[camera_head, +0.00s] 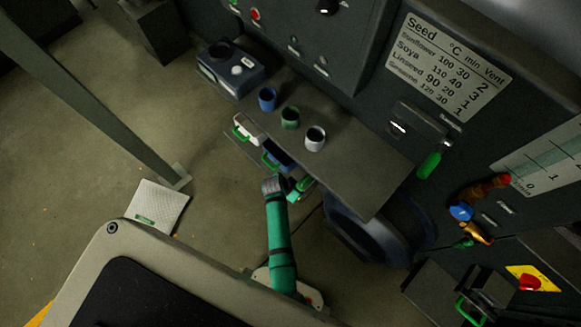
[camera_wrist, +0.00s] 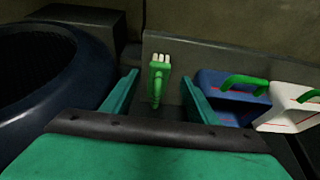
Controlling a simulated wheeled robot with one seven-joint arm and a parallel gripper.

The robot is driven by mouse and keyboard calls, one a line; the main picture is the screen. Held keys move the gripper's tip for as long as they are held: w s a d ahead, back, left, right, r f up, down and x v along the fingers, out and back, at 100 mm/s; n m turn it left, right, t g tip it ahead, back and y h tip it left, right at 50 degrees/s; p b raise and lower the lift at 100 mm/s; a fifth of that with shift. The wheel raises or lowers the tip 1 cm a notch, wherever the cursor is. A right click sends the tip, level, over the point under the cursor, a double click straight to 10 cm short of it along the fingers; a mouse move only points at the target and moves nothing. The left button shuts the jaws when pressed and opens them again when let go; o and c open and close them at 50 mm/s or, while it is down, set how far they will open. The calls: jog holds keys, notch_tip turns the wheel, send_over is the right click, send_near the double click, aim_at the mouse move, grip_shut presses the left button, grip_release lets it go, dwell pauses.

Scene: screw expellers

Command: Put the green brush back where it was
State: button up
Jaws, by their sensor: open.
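The green brush (camera_wrist: 157,84) has pale bristles at its top end and shows in the wrist view against a grey panel (camera_wrist: 215,58). My gripper (camera_wrist: 160,78) is open, with one green finger on each side of the brush and gaps between. I cannot tell whether the brush touches the panel or how deep it lies between the fingers. In the head view my gripper (camera_head: 297,190) is just below the front edge of the grey shelf (camera_head: 355,172). A small green piece there may be the brush, partly hidden.
A blue box (camera_wrist: 232,90) and a white box (camera_wrist: 290,104), both with green handles, stand right of the brush. A large dark round part (camera_wrist: 45,75) is at left.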

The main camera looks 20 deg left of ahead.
jog(key=d+v, duration=0.1)
jog(key=v, duration=0.5)
jog(key=s+d+r+n+t+y, duration=0.3)
jog(key=s+d+r+t, duration=0.1)
jog(key=s+d+r, duration=0.6)
jog(key=s+d+r+t, duration=0.1)
jog(key=s+r+t, duration=0.1)
jog(key=r, duration=0.6)
jog(key=s+d+r+t+h, duration=0.1)
jog(key=s+r+t, duration=0.1)
jog(key=s+r, duration=0.3)
jog(key=s+d+r+n+t, duration=0.1)
jog(key=s+d+r+t, duration=0.1)
jog(key=r, duration=1)
jog(key=shift+s+r+t, duration=0.35)
jog(key=shift+s+t, duration=0.15)
jog(key=shift+s, duration=0.3)
jog(key=shift+c, duration=0.5)
